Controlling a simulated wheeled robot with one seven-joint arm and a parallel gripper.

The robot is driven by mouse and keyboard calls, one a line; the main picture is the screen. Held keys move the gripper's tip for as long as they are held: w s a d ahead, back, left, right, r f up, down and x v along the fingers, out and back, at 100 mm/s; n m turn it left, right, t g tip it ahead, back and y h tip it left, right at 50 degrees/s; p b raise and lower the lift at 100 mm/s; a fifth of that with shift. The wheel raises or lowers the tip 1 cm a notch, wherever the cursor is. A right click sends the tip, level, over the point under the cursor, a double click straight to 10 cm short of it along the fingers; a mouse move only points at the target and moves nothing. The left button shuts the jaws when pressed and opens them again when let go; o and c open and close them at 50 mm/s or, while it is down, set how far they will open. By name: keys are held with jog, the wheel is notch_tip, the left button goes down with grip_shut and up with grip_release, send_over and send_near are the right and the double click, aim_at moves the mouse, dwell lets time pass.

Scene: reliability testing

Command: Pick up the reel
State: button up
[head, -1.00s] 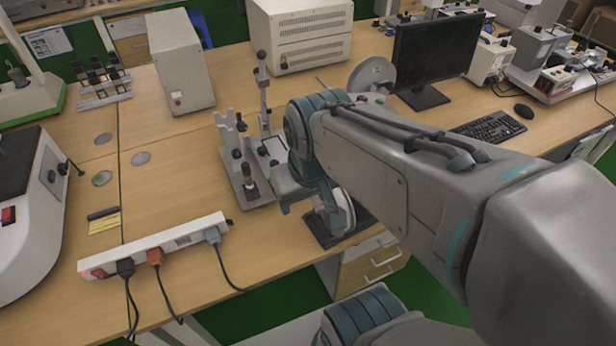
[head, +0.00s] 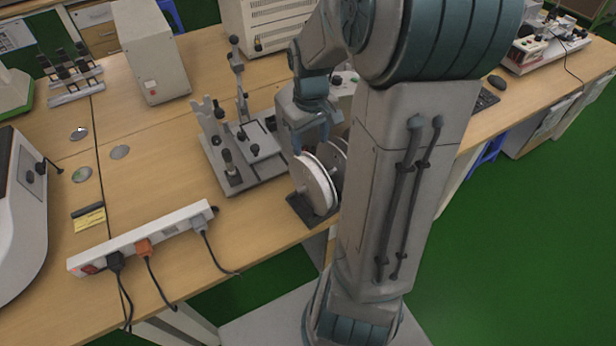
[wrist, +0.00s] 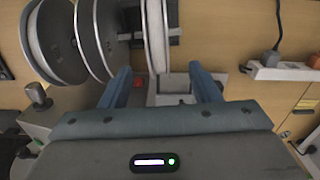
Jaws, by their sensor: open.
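A reel with a pale round face (head: 315,185) stands upright on a dark base (head: 296,207) near the table's front edge. A second disc shows partly behind it, and I cannot tell whether it belongs to the same reel. My gripper (head: 310,138) points down just above the reel, partly hidden by my arm. In the wrist view, my gripper (wrist: 163,78) has its two blue fingers apart with nothing held between them. A thin disc (wrist: 155,40) stands ahead of the gap, and more discs (wrist: 60,42) show at the upper left.
A grey metal fixture with posts (head: 240,155) stands close left of the reel. A white power strip (head: 140,238) with plugs and cables lies to the left. A white box (head: 150,50) stands at the back. The tabletop between them is mostly clear.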

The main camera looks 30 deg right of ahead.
aim_at(310, 163)
notch_tip(310, 163, down, 7)
jog(key=shift+s+d+f, duration=0.1)
jog(key=shift+d+f, duration=0.05)
jog(key=shift+f, duration=2.55)
grip_shut()
